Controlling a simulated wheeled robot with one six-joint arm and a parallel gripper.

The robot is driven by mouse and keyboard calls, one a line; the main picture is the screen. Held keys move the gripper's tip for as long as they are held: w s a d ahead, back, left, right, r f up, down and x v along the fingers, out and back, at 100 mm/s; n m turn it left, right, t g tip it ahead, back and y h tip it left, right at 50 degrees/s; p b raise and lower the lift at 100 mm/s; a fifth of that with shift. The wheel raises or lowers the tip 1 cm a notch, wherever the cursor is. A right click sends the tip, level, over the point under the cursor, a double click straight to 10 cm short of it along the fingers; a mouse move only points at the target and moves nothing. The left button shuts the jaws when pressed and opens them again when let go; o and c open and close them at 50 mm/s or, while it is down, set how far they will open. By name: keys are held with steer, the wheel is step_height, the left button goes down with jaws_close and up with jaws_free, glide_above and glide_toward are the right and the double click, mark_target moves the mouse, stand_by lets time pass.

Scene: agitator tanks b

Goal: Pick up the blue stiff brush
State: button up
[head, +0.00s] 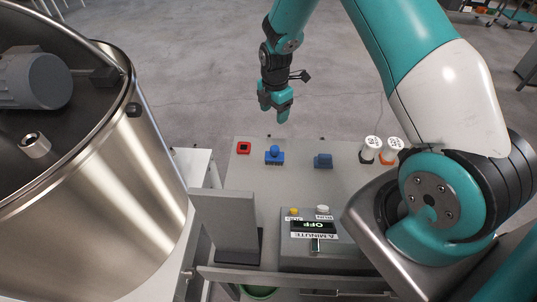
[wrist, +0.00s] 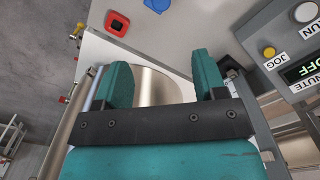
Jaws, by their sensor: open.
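The blue brush (head: 275,156), with a rounded knob on top and a ridged lower edge, stands on the grey table top (head: 300,185) towards its far left. In the wrist view a blue piece, likely this brush (wrist: 157,5), is cut off by the top edge. My gripper (head: 274,108) hangs in the air, above and beyond the brush in the head view, apart from it. In the wrist view my gripper (wrist: 160,72) is open, with nothing between its fingers.
A red square item (head: 243,148) sits left of the brush; a plain blue block (head: 323,161) sits right. Two white-lidded jars (head: 371,147) stand farther right. A control box (head: 315,242) and grey upright plate (head: 224,222) are nearer. A large steel tank (head: 100,215) fills the left.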

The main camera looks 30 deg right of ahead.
steer(key=b, duration=0.8)
glide_above(275, 148)
steer(key=f, duration=1.2)
steer(key=shift+w+a+f, duration=0.1)
steer(key=shift+a, duration=0.15)
steer(key=f+b, duration=0.3)
steer(key=f, duration=0.2)
steer(key=shift+d+f, duration=0.2)
steer(key=shift+r, duration=0.1)
steer(key=c, duration=1.1)
steer(key=shift+c, duration=0.2)
